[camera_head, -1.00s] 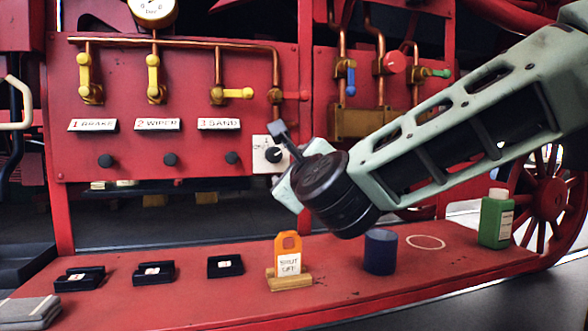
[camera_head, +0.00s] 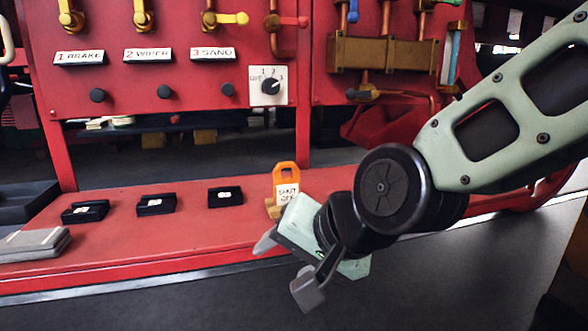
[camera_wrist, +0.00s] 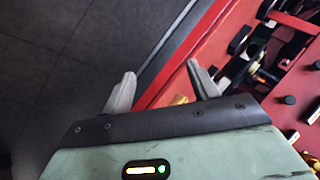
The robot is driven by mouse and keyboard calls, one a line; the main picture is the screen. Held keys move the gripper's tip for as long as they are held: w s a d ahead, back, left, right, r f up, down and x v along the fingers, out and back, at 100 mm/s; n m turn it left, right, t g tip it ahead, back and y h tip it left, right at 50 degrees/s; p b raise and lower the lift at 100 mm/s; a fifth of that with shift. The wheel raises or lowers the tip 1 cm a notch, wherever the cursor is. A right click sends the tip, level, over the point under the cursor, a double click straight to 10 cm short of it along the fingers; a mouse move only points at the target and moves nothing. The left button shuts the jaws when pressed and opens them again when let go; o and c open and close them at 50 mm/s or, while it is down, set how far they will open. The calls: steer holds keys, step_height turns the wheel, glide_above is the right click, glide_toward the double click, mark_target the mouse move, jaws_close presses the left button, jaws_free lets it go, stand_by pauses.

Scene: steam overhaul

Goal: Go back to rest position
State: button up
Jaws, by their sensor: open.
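My gripper (camera_head: 285,268) hangs in front of the red shelf's front edge in the head view. Its fingers (camera_wrist: 162,90) are spread apart with nothing between them in the wrist view. The selector dial (camera_head: 270,87) on its white plate, marked 1, 2 and 3, is clear of my gripper, its pointer turned toward the right. The orange shut-off tag (camera_head: 286,177) stands in its wooden block behind my gripper, its lower part partly hidden.
The red shelf (camera_head: 120,235) carries several black holders, such as one at left (camera_head: 85,211), and a grey book-like stack (camera_head: 32,245). Labelled valves with yellow handles (camera_head: 232,18) line the red panel (camera_head: 200,75) above. The dark floor (camera_head: 200,305) in front is clear.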

steer(key=s+d+f+n+g+h, duration=0.3)
steer(key=s+d+f+n, duration=0.15)
steer(key=s+d, duration=0.25)
steer(key=s+d+f+n+g+h, duration=0.3)
steer(key=s+d+f+n, duration=0.15)
steer(key=s+d, duration=0.25)
step_height(320, 180, up, 24)
steer(key=d+n+p, duration=0.1)
steer(key=p, duration=2.2)
steer(key=shift+s+r+p, duration=0.25)
steer(key=shift+s+p, duration=0.05)
steer(key=shift+s, duration=0.05)
